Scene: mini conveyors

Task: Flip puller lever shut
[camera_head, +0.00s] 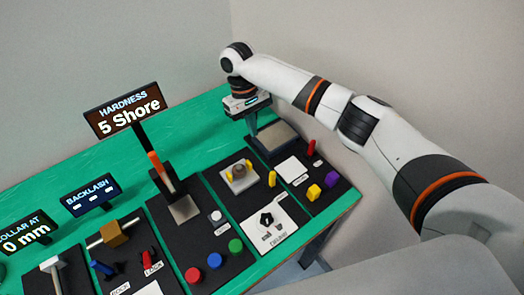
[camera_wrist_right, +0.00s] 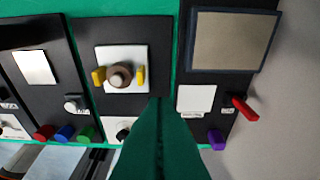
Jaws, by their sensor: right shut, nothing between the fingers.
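A round brown hub with two upright yellow pieces (camera_head: 248,165) sits on a white plate; it also shows in the wrist view (camera_wrist_right: 120,76). A red lever (camera_head: 311,148) stands on the rightmost panel and appears tilted in the wrist view (camera_wrist_right: 245,108). The labels are too small to read, so I cannot tell which part is the puller lever. My right gripper (camera_head: 252,131) is shut and empty, pointing down near the rightmost panel's far end. Its fingers (camera_wrist_right: 160,104) hide part of the panels in the wrist view. My left gripper is not in view.
A hardness display (camera_head: 127,110) stands left. Red, blue and green buttons (camera_head: 214,261) are near the front. Green table (camera_head: 205,130) is free behind.

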